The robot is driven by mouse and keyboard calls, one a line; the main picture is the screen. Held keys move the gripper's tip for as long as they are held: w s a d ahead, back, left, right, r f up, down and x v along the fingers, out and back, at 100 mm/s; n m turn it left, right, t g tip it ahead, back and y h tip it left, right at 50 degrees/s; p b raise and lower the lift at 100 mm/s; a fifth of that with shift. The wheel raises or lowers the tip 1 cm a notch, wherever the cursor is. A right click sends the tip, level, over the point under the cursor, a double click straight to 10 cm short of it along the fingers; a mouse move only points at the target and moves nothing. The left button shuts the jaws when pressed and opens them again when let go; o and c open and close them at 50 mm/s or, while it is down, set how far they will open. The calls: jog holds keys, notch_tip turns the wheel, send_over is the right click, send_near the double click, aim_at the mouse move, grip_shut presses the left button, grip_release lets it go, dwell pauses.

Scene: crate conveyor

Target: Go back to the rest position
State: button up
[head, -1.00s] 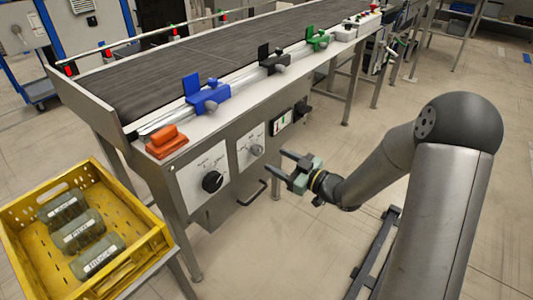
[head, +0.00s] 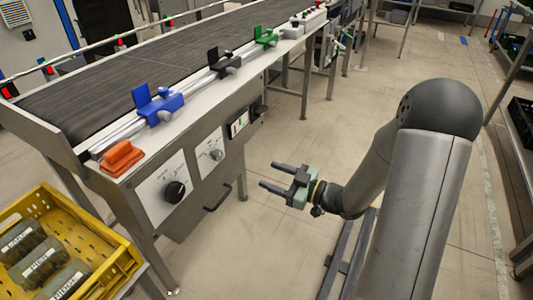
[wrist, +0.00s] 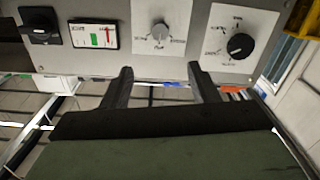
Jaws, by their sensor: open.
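My gripper (head: 275,176) is open and empty in the head view. It hangs in free air to the right of the conveyor's front panel, with its fingers pointing left toward the panel. In the wrist view my gripper (wrist: 160,80) shows both fingers apart with nothing between them. The panel (wrist: 205,45) with its dials lies beyond the fingertips. The fingers appear clear of the panel.
The conveyor (head: 120,85) carries blue (head: 158,104), black (head: 222,64) and green (head: 266,38) clamps and an orange block (head: 121,157) along its edge. A handle (head: 218,197) sticks out below the dials. Open floor lies right.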

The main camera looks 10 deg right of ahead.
jog(key=s+d+r+m+g+h+p, duration=0.2)
jog(key=d+r+m+h+p, duration=0.5)
jog(key=r+h+p, duration=0.7)
jog(key=s+a+r+m+g+p, duration=0.2)
jog(key=s+r+g+p, duration=0.1)
jog(key=s, duration=0.8)
jog(key=s+a+r+m+g+p, duration=0.3)
jog(key=s+r+g, duration=0.2)
jog(key=s, duration=0.6)
jog(key=shift+r, duration=0.55)
jog(key=shift+d, duration=0.1)
